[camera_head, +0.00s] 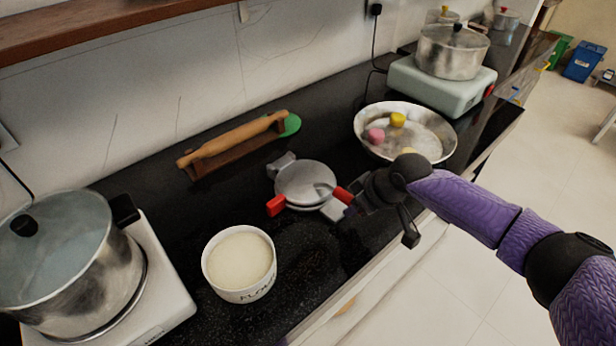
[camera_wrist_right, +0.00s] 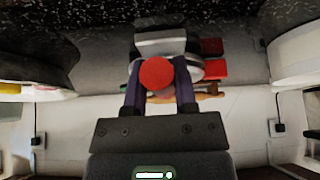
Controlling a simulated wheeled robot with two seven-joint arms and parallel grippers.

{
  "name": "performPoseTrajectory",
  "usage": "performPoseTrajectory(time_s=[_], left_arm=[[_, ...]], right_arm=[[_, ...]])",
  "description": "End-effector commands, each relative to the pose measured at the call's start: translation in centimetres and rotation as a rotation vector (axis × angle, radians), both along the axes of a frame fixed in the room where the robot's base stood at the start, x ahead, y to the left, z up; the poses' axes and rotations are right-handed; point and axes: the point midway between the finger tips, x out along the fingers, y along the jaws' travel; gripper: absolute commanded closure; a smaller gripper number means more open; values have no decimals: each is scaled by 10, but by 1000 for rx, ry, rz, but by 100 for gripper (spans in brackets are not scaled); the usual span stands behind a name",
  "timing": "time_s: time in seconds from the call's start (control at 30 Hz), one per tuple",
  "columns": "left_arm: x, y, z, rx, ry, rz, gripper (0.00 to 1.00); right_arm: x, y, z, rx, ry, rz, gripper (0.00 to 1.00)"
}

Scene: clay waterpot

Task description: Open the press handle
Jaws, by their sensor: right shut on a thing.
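The metal press (camera_head: 305,183) stands on the black counter, its round plate lying flat. One red handle end (camera_head: 276,206) points toward the front left. A second red handle end (camera_head: 343,194) is at the press's right side, at my right gripper (camera_head: 349,203). In the right wrist view a round red handle end (camera_wrist_right: 157,73) sits between the two fingers of my right gripper (camera_wrist_right: 159,92), which is shut on it. Other red parts (camera_wrist_right: 215,69) of the press show just to the right there. My left gripper is in neither view.
A flour tub (camera_head: 239,262) stands in front of the press. A rolling pin (camera_head: 232,140) on a wooden holder lies behind it. A metal bowl (camera_head: 440,127) with coloured balls is to the right. Pots on stoves stand at far left (camera_head: 65,270) and back right (camera_head: 452,56).

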Motion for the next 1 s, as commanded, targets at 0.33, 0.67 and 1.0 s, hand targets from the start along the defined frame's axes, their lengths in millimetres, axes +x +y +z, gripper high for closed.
performPoseTrajectory(time_s=[0.33,0.67,1.0], left_arm=[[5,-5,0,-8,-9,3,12],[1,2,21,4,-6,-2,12],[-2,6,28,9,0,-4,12]], right_arm=[[0,0,0,-1,1,0,86],[4,4,27,2,-1,-1,86],[6,6,35,1,1,0,86]])
